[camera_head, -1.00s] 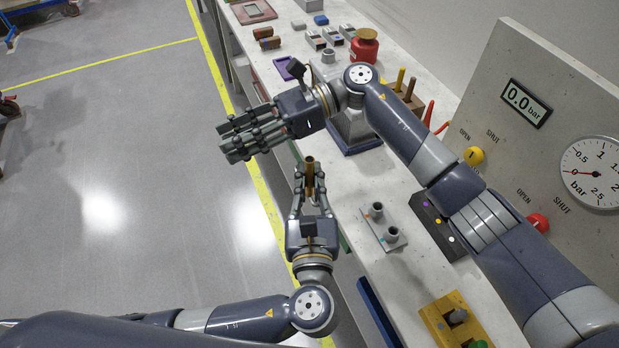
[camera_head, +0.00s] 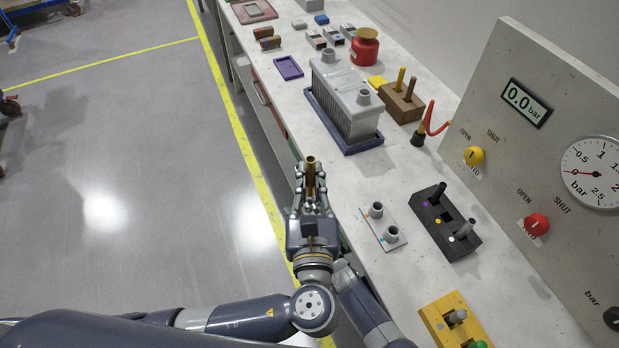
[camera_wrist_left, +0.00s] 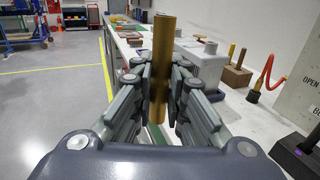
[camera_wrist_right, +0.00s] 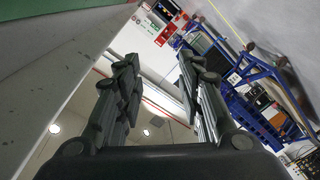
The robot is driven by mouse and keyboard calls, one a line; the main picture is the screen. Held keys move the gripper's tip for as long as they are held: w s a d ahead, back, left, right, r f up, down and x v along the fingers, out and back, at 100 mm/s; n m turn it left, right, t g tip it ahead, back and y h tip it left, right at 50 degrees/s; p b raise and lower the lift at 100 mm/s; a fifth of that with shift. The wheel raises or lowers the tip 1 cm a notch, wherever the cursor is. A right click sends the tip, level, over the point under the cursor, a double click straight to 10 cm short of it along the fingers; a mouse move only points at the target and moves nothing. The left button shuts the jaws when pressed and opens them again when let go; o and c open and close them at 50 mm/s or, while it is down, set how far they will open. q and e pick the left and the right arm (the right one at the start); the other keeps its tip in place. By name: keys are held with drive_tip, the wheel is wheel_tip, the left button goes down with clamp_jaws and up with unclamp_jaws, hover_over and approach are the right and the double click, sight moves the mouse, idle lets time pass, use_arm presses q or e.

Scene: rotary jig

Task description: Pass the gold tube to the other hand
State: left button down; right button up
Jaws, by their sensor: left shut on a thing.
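The gold tube (camera_head: 310,172) stands upright between the fingers of my left gripper (camera_head: 310,190), off the near side of the bench. In the left wrist view the tube (camera_wrist_left: 163,45) sticks up above the fingers (camera_wrist_left: 160,95), which are shut on it from both sides. My right gripper is hidden in the head view; only part of my right arm shows, low beside my left wrist. In the right wrist view my right gripper (camera_wrist_right: 158,95) is open, with nothing between its fingers. The tube is not visible there.
The bench (camera_head: 410,290) runs along the right. On it are a grey ribbed block (camera_head: 345,100) on a blue tray, a wooden holder (camera_head: 402,102), a plate with two grey cups (camera_head: 382,226) and a black holder (camera_head: 444,222). The floor at left is clear.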

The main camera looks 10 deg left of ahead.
drive_tip(key=s+d+f+m+g+h, duration=0.3)
drive_tip(key=s+d+f+m, duration=0.25)
drive_tip(key=f, duration=0.55)
drive_tip(key=s+d+f+m+g+h, duration=0.2)
drive_tip(key=s+d+f+m+h, duration=0.2)
drive_tip(key=s+d+f, duration=0.45)
drive_tip(key=s+d+f+m+g+h, duration=0.1)
drive_tip(key=s+d+f, duration=0.3)
drive_tip(key=s, duration=0.6)
drive_tip(key=s+d+f+m+g+h, duration=0.1)
drive_tip(key=s+d+f+g, duration=0.3)
drive_tip(key=s+d, duration=0.3)
drive_tip(key=s+d+f+m+g, duration=0.1)
drive_tip(key=s+d+f+g, duration=0.2)
drive_tip(key=s, duration=1.1)
drive_tip(key=d+f, duration=0.3)
drive_tip(key=shift+s+d+m+h, duration=0.25)
drive_tip(key=shift+s+m+h, duration=0.1)
drive_tip(key=shift+s+h, duration=0.05)
